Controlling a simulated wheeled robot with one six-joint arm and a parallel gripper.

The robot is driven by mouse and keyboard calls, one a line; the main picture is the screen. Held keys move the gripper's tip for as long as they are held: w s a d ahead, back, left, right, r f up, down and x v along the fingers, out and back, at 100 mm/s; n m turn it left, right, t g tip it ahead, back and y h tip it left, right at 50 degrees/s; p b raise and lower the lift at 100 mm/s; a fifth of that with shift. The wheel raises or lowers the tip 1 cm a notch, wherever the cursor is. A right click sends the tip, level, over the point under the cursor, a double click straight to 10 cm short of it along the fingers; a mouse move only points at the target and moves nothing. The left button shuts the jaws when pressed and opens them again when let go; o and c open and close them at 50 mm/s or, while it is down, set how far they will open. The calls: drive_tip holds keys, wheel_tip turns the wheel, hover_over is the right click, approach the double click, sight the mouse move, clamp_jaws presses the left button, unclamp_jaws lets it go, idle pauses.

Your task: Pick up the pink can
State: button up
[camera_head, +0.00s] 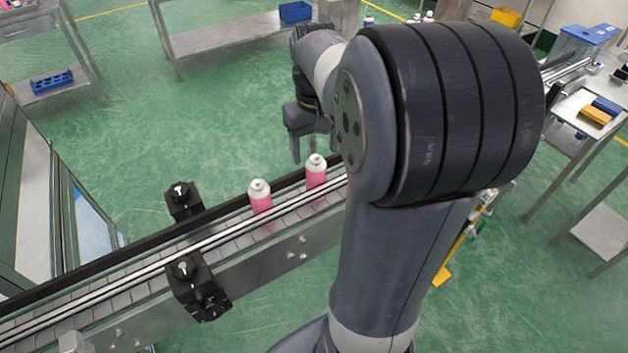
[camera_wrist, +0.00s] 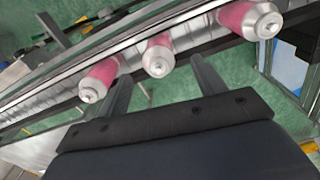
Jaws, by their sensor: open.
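Pink cans with white tops stand upright on the conveyor. In the head view one pink can (camera_head: 261,203) is left of another pink can (camera_head: 316,178). The wrist view shows three: a left can (camera_wrist: 100,78), a middle can (camera_wrist: 158,54) and a right can (camera_wrist: 250,18). My gripper (camera_head: 313,150) is open and empty on the far side of the conveyor, with its fingers pointing down. In the wrist view its fingertips (camera_wrist: 163,75) are apart, and the middle can appears in line with the gap between them. The left can appears just outside the left finger.
The conveyor (camera_head: 125,283) has rails along both edges. Two black brackets, one far (camera_head: 183,200) and one near (camera_head: 197,285), flank it left of the cans. A shelf with a blue bin (camera_head: 295,12) stands behind. My arm hides the conveyor's right part in the head view.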

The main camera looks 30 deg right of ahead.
sight(316, 170)
wheel_tip(316, 170, down, 2)
drive_tip(key=shift+s+f, duration=0.1)
drive_tip(key=shift+f, duration=0.15)
drive_tip(key=f, duration=0.2)
drive_tip(key=f+p, duration=0.1)
drive_tip(key=f, duration=0.2)
drive_tip(key=shift+w+d, duration=0.15)
drive_tip(key=shift+w, duration=0.05)
drive_tip(key=shift+c, duration=0.3)
drive_tip(key=c, duration=1)
